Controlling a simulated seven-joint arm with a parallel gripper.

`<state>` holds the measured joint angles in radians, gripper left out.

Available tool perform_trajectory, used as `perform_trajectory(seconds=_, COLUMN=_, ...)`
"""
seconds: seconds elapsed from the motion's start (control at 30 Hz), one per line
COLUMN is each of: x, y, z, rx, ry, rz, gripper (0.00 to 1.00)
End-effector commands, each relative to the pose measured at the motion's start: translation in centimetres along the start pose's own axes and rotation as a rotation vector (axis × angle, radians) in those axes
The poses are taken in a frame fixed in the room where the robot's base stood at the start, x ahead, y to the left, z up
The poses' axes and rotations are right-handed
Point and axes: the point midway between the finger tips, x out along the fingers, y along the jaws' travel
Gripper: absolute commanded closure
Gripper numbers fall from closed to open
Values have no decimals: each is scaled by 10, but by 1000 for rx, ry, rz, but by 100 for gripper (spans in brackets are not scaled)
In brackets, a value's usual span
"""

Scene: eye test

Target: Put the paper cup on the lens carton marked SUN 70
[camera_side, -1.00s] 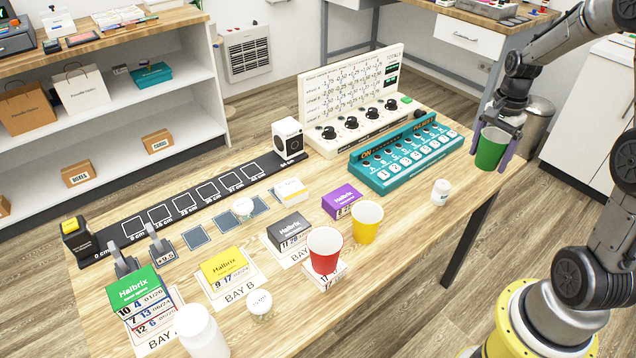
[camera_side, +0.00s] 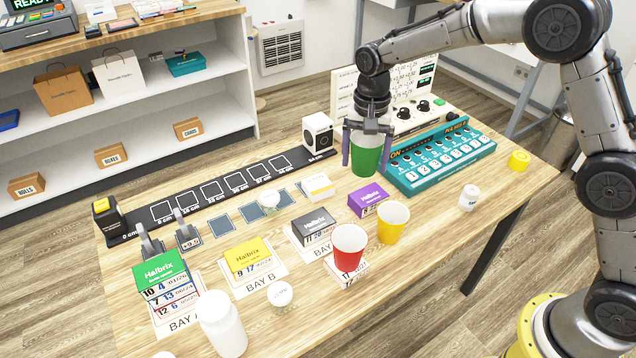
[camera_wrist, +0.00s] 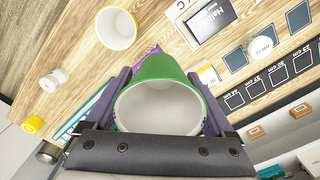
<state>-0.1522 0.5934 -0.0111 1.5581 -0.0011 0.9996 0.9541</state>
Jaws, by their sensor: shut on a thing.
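My gripper (camera_side: 366,152) is shut on a green paper cup (camera_side: 366,163), upright above the table behind the purple carton. In the wrist view my gripper (camera_wrist: 160,88) has a finger on each side of the green cup (camera_wrist: 158,68), its white inside facing the camera. A red cup (camera_side: 348,248) stands on a carton (camera_side: 346,275). A yellow cup (camera_side: 392,222) stands beside it. Other cartons are green (camera_side: 160,268), yellow (camera_side: 243,254), dark grey (camera_side: 313,220), purple (camera_side: 367,196) and white (camera_side: 318,186). I cannot read SUN 70 on any.
A teal button panel (camera_side: 440,160) is right of the held cup. A black ruler strip (camera_side: 215,190) with a speaker-like box (camera_side: 318,132) lies behind. The table's right front is mostly clear.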

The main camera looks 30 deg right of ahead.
Motion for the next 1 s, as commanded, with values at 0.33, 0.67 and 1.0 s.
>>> perform_trajectory(seconds=0.33, x=22, y=-41, z=-18, rx=-18, ry=-2, rz=2, gripper=63)
perform_trajectory(seconds=0.67, x=51, y=-84, z=-48, rx=-17, ry=-3, rz=4, gripper=63)
perform_trajectory(seconds=1.0, x=91, y=-113, z=-68, rx=-16, ry=-1, rz=1, gripper=63)
